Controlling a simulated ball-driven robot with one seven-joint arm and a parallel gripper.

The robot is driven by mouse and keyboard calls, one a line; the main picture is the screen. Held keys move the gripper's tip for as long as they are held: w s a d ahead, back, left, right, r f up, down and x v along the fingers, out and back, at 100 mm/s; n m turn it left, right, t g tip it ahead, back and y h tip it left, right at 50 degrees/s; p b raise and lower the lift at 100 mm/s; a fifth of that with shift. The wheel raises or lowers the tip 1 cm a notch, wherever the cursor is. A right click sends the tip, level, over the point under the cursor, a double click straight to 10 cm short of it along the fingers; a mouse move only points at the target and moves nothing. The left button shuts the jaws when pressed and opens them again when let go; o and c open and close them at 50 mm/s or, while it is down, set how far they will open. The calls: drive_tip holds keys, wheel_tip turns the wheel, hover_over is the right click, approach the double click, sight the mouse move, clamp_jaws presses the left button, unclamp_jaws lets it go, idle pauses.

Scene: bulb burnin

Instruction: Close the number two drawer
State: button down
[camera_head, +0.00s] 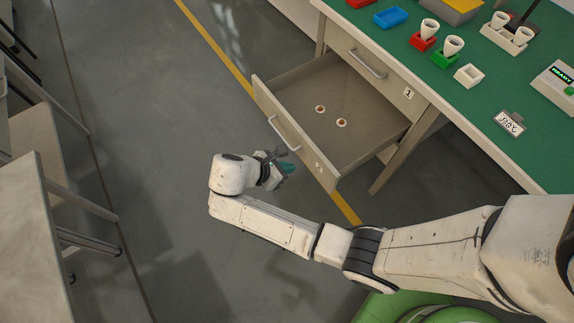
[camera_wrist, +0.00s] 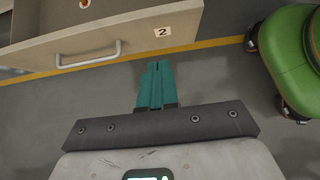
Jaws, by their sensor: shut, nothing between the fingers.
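The number two drawer (camera_head: 345,150) is pulled far out from under the green-topped bench in the head view. Two small round pieces (camera_head: 331,115) lie inside it. Its front carries a bar handle (camera_head: 284,134). In the wrist view the drawer front (camera_wrist: 184,24) shows the label "2" (camera_wrist: 162,32) and the handle (camera_wrist: 89,60). My gripper (camera_head: 288,168) is just outside the drawer front, near its labelled end, apart from the handle. In the wrist view its teal fingers (camera_wrist: 157,66) are together and empty, pointing toward the drawer front.
The closed drawer labelled 1 (camera_head: 398,88) is above, under the green bench top (camera_head: 478,108). Grey tables (camera_head: 30,235) stand at left. Open floor (camera_head: 165,125) lies between.

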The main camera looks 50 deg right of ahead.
sight(320, 160)
drive_tip(key=shift+s+d+f, duration=0.45)
drive_tip(key=shift+d+f, duration=0.5)
drive_tip(key=shift+d, duration=0.65)
drive_tip(key=shift+s+d+f, duration=0.5)
drive_tip(key=shift+d+f, duration=0.45)
drive_tip(key=shift+d, duration=0.6)
drive_tip(key=shift+s+d+f, duration=0.45)
drive_tip(key=shift+d+f, duration=0.5)
drive_tip(key=shift+d, duration=0.65)
drive_tip(key=shift+d, duration=0.1)
drive_tip(key=s+d, duration=0.3)
drive_tip(key=d, duration=0.7)
drive_tip(key=s+d, duration=0.2)
drive_tip(key=d, duration=0.8)
drive_tip(key=s+d, duration=0.3)
drive_tip(key=d, duration=0.6)
drive_tip(key=shift+s+d, duration=0.35)
drive_tip(key=shift+d, duration=0.05)
